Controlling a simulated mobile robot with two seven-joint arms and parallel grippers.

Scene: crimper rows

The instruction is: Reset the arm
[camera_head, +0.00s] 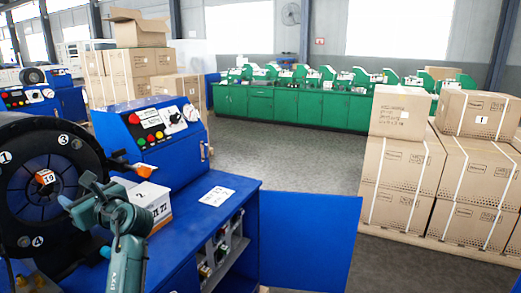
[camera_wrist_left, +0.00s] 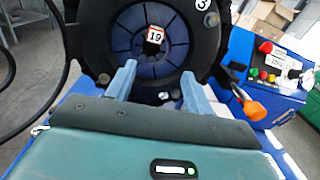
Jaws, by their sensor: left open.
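My left gripper (camera_head: 77,190) comes up from the bottom of the head view, in front of the black round crimper head (camera_head: 70,170). In the left wrist view the two fingers of my left gripper (camera_wrist_left: 158,72) stand apart with nothing between them. They point at the crimper's dark ring (camera_wrist_left: 205,45) and its centre, where a small tag reading 19 (camera_wrist_left: 153,38) shows. Whether the fingers touch the ring cannot be told. My right gripper is not in view.
The blue crimper bench (camera_head: 235,190) carries a button panel (camera_head: 160,120), an orange-tipped lever (camera_head: 145,170) and a white box (camera_head: 155,210). An open blue door (camera_head: 310,240) juts out at right. Stacked cartons (camera_head: 405,160) stand farther right. Grey floor (camera_head: 300,155) lies clear beyond.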

